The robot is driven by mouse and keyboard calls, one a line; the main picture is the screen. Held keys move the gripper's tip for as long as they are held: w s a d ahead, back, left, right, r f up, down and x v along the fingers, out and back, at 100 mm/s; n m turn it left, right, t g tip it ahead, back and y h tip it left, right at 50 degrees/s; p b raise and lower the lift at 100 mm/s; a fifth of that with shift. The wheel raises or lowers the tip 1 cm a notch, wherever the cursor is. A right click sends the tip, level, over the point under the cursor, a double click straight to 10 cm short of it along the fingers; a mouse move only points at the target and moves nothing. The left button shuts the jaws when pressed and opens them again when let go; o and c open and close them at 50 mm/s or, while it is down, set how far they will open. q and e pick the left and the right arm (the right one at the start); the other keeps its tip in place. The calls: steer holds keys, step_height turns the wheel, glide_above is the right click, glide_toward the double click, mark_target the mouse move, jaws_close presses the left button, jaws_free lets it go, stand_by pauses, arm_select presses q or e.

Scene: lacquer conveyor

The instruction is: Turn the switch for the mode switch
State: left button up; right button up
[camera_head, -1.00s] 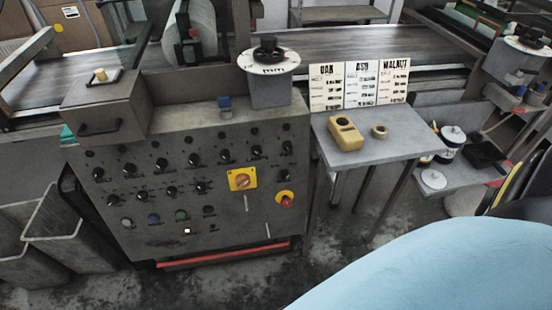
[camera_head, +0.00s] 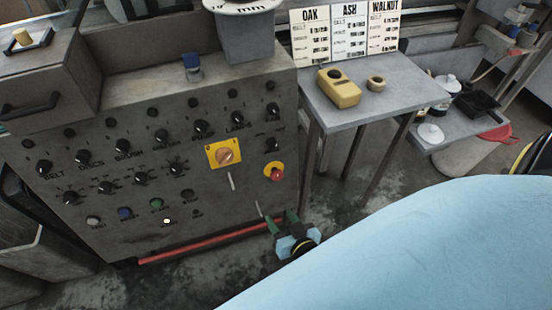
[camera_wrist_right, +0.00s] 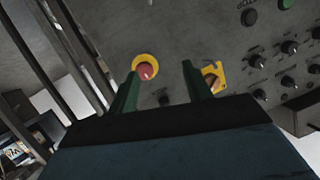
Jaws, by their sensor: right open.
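The grey control panel (camera_head: 110,185) fills the left of the head view, with rows of black rotary knobs. Some knob labels read belt, discs, brush and lamps; I cannot read which one is the mode switch. A black knob (camera_head: 272,145) sits at the panel's right side, above the red emergency button (camera_head: 277,173). An orange rotary switch (camera_head: 225,155) sits on a yellow plate. My right gripper (camera_head: 280,218) is open and empty, low in front of the panel's lower right corner. In the right wrist view its green fingers (camera_wrist_right: 160,80) point toward the panel, apart from the knobs. My left gripper is not in view.
A small side table (camera_head: 365,90) holds a yellow device (camera_head: 338,88) and a ring (camera_head: 376,84). Oak, ash and walnut cards stand behind it. A red bar (camera_head: 200,243) runs along the panel's foot. A lower shelf (camera_head: 440,140) is at right.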

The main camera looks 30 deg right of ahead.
steer(key=w+d+r+m+t+h+b, duration=0.2)
steer(key=d+r+t+h, duration=0.15)
steer(key=r, duration=0.65)
steer(key=b, duration=0.5)
glide_toward(273, 145)
steer(key=x, duration=0.5)
steer(key=w, duration=0.2)
steer(key=d+b, duration=0.1)
steer(key=shift+w+f+y, duration=0.35)
steer(key=shift+w, duration=0.05)
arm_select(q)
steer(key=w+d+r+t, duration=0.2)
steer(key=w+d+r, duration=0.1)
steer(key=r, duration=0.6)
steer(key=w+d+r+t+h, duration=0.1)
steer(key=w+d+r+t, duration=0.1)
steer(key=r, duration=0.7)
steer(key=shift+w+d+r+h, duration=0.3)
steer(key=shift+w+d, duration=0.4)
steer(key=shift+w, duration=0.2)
arm_select(e)
steer(key=shift+w+d+r, duration=0.1)
steer(key=shift+w, duration=0.1)
